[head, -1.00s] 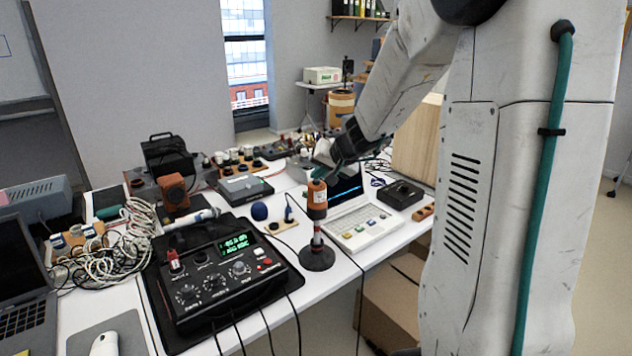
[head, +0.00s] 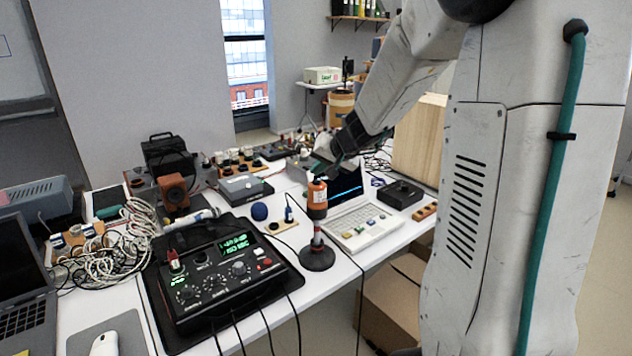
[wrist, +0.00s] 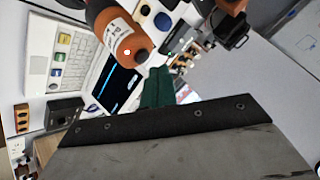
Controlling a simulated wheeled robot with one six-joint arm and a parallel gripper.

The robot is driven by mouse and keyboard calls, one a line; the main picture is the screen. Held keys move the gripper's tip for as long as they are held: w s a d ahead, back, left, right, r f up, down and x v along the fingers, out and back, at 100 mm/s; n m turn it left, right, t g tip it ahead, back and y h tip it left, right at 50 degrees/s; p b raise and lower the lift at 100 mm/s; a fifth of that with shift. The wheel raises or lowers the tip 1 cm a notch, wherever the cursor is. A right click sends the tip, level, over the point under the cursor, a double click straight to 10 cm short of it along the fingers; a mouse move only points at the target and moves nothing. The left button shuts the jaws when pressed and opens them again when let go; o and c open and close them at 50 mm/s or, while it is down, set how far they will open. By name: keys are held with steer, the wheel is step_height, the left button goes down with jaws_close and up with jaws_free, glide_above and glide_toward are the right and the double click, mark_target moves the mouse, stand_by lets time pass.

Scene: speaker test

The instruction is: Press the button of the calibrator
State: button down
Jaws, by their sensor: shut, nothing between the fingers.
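The orange cylinder that I take for the calibrator (head: 317,194) stands upright on a stand with a round black base (head: 317,257), near the table's front edge. In the wrist view the calibrator (wrist: 121,38) shows its white label and a small white round spot on its orange end, which looks like the button (wrist: 127,52). My gripper (head: 322,168) is just above and behind the calibrator's top in the head view. Its green fingers (wrist: 157,88) are shut and empty in the wrist view, beside the orange end. I see no clear contact.
A white laptop-like device (head: 362,228) with coloured keys stands right of the stand. A black control box (head: 220,275) with knobs and green digits lies left. A blue ball (head: 259,211) and a small blue bottle (head: 289,214) stand behind. Cables (head: 105,240) heap at left.

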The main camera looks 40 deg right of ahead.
step_height(320, 180, up, 6)
stand_by(0.8)
